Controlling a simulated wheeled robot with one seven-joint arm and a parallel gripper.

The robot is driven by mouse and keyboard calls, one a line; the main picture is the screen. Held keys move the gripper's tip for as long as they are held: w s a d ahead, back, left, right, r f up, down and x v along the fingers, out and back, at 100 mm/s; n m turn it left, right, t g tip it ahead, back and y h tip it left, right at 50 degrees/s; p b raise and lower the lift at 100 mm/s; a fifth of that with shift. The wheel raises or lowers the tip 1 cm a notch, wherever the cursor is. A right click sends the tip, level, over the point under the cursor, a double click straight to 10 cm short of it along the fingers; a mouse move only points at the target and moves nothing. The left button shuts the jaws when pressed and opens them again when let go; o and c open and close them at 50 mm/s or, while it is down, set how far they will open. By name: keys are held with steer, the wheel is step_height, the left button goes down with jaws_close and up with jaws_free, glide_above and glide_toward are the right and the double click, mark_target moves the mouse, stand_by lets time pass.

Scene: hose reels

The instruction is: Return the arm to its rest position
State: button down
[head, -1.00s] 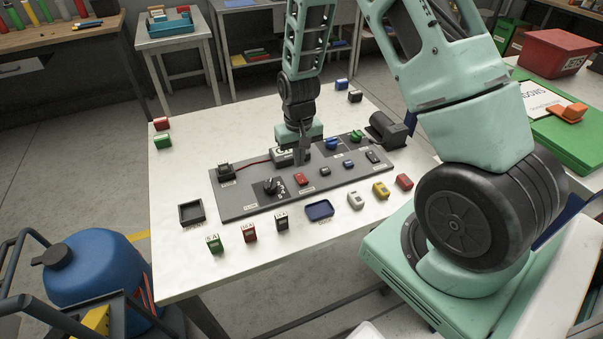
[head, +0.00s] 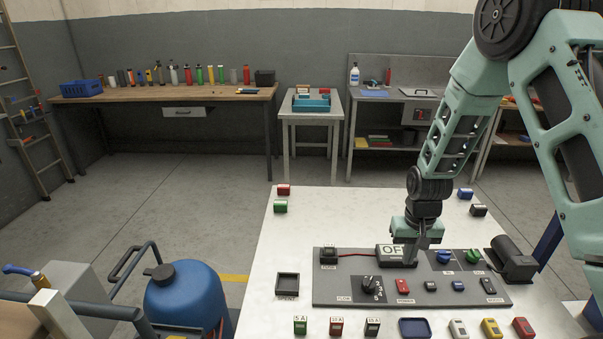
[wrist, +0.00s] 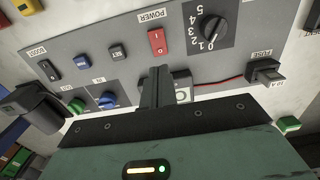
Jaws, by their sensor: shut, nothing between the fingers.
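My gripper (head: 411,258) is over the back of the grey panel (head: 332,290), just right of a white display (head: 388,250) that reads "OF", the rest hidden by the gripper. The arm hangs down from the upper right with its elbow bent. In the wrist view the two fingers of my gripper (wrist: 155,88) are together with nothing between them. Their tips point toward the panel below the red power rocker (wrist: 157,42). Whether the tips touch the panel is not clear. A green light shows on the gripper body.
The panel carries a black dial (head: 369,283), a fuse block (head: 328,256), blue and green knobs and small switches. Loose coloured blocks, a dark square tray (head: 287,286) and a blue tray (head: 414,328) lie on the white table (head: 262,312). A blue tank (head: 187,297) stands left. Floor beyond is clear.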

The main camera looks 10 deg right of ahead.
steer(key=s+a+r+n+y, duration=0.1)
steer(key=s+a+r+n, duration=0.15)
steer(key=a+r, duration=0.45)
steer(key=s+a+r+n, duration=0.2)
steer(key=s+a+r, duration=0.2)
steer(key=a, duration=0.6)
steer(key=s+a+r+n, duration=0.3)
steer(key=s+r, duration=0.1)
steer(key=s, duration=0.5)
steer(key=s+a+r+n, duration=0.3)
steer(key=s+a+r, duration=0.1)
steer(key=s, duration=0.4)
steer(key=shift+s+a+r, duration=0.15)
steer(key=shift+s+a, duration=0.1)
steer(key=shift+s, duration=0.15)
steer(key=shift+n, duration=0.25)
